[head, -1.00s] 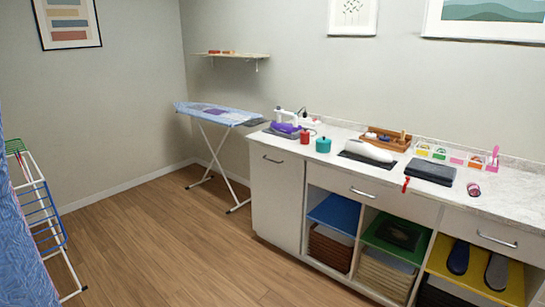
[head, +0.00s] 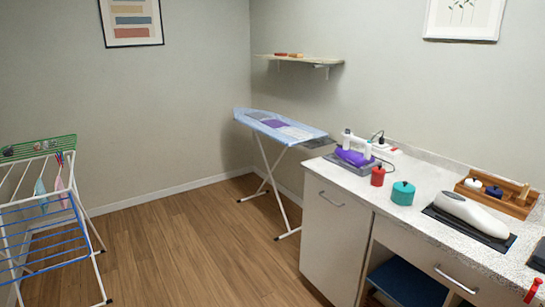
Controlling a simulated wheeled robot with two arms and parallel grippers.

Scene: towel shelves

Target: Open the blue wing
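The drying rack (head: 92,230) stands on the floor at the left edge of the head view, partly cut off by the frame. It has white legs and a wing with green bars (head: 40,147) at its far upper end. The blue wing (head: 45,238), with several blue bars, is on the near side, below the green wing. Its left part is outside the frame, and I cannot tell its exact angle. Small pink and light-teal cloths (head: 57,190) hang on the rack. Neither gripper is in view.
An ironing board (head: 280,127) stands near the back corner. A counter (head: 415,220) with an iron (head: 355,150), a teal pot (head: 403,193) and a wooden tray (head: 515,205) fills the right. The wooden floor (head: 180,250) between rack and counter is clear.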

